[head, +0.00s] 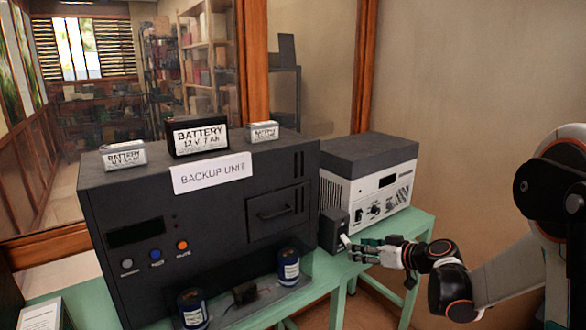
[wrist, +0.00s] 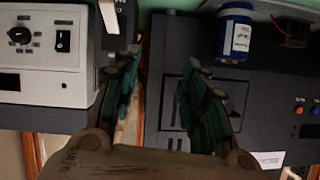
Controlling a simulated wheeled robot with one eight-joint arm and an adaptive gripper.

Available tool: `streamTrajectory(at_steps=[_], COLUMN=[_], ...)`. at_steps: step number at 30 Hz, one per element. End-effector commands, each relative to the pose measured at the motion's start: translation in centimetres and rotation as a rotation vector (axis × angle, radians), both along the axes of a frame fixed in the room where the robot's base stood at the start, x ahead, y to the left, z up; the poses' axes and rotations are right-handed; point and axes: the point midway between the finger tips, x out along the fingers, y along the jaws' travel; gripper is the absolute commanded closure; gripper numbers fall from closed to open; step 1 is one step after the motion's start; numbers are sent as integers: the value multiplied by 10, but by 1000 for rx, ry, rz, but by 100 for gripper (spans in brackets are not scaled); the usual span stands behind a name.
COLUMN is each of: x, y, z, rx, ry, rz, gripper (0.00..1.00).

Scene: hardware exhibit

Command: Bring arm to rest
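My gripper (head: 364,248) is at the end of my arm, which reaches in from the right in the head view. It is beside the small dark box (head: 333,230) with a white lever (head: 345,240), in front of the white-and-grey unit. In the wrist view, my gripper (wrist: 163,60) has its two green-padded fingers apart with nothing held between them. The white lever (wrist: 108,15) shows just beyond the left finger there, outside the gap. I cannot tell whether finger and lever touch.
The black backup unit (head: 215,222) fills the left of the green table (head: 412,245), with batteries (head: 200,136) on top and blue cylinders (head: 289,268) at its front. The white-and-grey unit (head: 368,185) stands right of it. Open space lies in front of the table.

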Motion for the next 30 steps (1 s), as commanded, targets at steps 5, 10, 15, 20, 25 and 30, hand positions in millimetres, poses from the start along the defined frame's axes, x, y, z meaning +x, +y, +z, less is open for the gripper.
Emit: streamTrajectory(at_steps=[5, 10, 15, 20, 25, 30], x=[-39, -82, -129, -175, -226, -275], y=[21, 34, 43, 46, 43, 34], z=[32, 54, 70, 80, 86, 85], rx=[-39, -81, -126, -169, -215, -252], ry=[110, 203, 283, 343, 392, 427], rz=[-30, -74, -128, -189, -263, -349], gripper=[60, 60, 60, 60, 60, 60])
